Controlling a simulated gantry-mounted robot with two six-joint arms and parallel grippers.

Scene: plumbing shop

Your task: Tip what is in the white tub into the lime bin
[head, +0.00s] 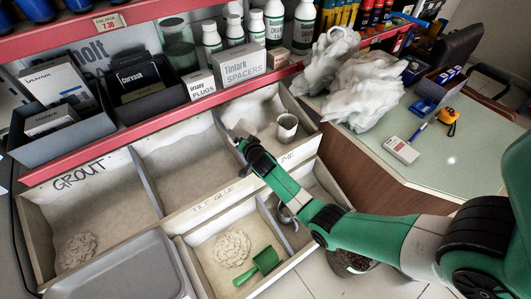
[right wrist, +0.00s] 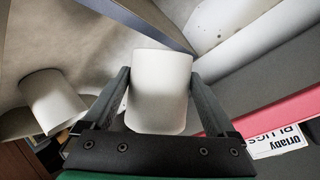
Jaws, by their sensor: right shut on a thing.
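My right gripper (head: 243,140) is shut on a white tub (right wrist: 160,88), which shows between its two fingers (right wrist: 160,100) in the right wrist view. In the head view the held tub (head: 243,128) is small and partly hidden by the gripper, over the upper bins. What is inside it cannot be seen. A second whitish tub (head: 287,127) stands in the upper right bin, right of the gripper; it also shows in the right wrist view (right wrist: 55,100). The LIME label (head: 287,158) is on the board between the upper right and lower right bins, partly covered by my arm.
The GROUT bin (head: 35,205) holds a pale heap. The bin below the TILE GLUE label (head: 212,195) holds a pale heap and a green scoop (head: 262,263). Bottles and boxes line the red-edged shelf (head: 150,126) behind. A counter (head: 440,150) with bags stands right.

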